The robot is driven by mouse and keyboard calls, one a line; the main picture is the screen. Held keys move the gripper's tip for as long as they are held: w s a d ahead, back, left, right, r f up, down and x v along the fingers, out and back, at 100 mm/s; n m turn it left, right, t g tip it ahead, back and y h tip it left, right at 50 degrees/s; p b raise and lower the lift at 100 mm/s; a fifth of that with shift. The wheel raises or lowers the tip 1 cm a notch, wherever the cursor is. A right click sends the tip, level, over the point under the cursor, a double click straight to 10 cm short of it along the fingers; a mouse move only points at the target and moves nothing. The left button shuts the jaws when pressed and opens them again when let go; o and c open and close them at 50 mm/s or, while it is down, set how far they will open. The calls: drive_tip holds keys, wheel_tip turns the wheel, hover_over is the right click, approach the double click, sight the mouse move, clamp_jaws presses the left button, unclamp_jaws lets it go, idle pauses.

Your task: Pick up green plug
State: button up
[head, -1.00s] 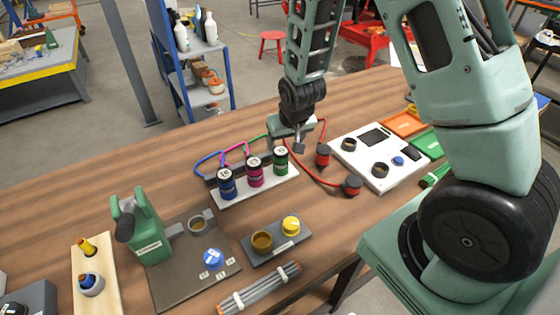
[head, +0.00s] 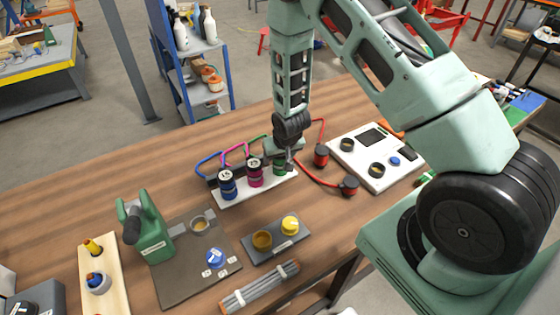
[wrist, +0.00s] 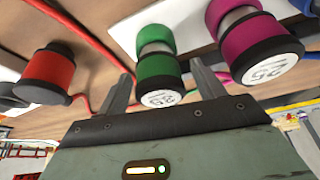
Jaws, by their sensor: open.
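The green plug (wrist: 159,68) stands in a white base plate (head: 252,188), at the right end of a row with a magenta plug (head: 255,173) and a blue plug (head: 228,184). In the head view the green plug (head: 280,166) is partly covered by my gripper (head: 288,160). In the wrist view my gripper (wrist: 158,90) is open, with one finger on each side of the green plug's labelled end. I cannot tell whether either finger touches it. The right finger is close to the magenta plug (wrist: 255,42).
Red plugs (head: 321,155) on a red cable stand to the right, beside a white panel (head: 376,157).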

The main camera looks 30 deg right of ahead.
drive_tip(key=shift+f, duration=0.15)
drive_tip(key=c, duration=1.2)
drive_tip(key=shift+w, duration=0.1)
drive_tip(key=shift+r+b, duration=1.15)
drive_tip(key=shift+r, duration=3.9)
